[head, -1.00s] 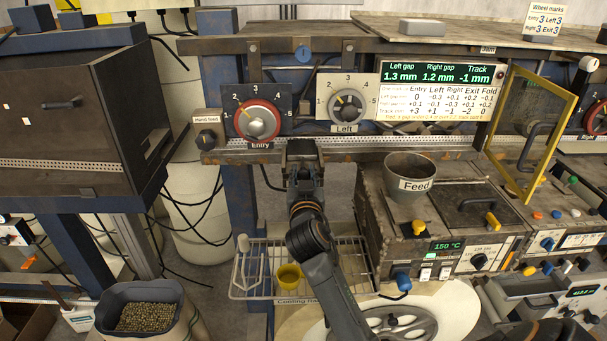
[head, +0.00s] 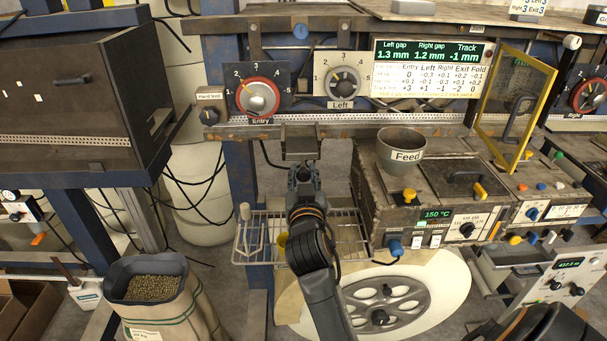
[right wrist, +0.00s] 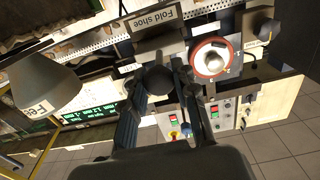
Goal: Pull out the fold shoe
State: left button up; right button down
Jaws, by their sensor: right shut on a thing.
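The fold shoe (head: 300,141) is a dark block under the Entry dial, at the perforated rail. It stands out in front of the rail towards me. In the right wrist view its "Fold shoe" label (right wrist: 155,22) shows upside down, with a round dark knob (right wrist: 154,80) near it. My right gripper (head: 303,174) reaches up to the block from below. In the right wrist view its two fingers (right wrist: 158,90) lie on either side of the knob, shut on it. Whether the block is fully clear of the rail cannot be told. My left gripper is not in view.
The Feed pot (head: 401,152) stands on the heater box to the right. A wire rack (head: 345,238) and a round spoked plate (head: 455,285) lie below my right arm. A yellow-framed panel (head: 515,105) stands open. A sack of pellets (head: 155,300) is at lower left.

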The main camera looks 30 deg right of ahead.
jog(key=c, duration=1)
grip_release()
jog(key=shift+r, duration=0.2)
notch_tip(320, 180, up, 10)
jog(key=shift+f, duration=0.2)
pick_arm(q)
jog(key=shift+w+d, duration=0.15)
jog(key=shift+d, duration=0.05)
pick_arm(e)
jog(key=shift+f, duration=0.1)
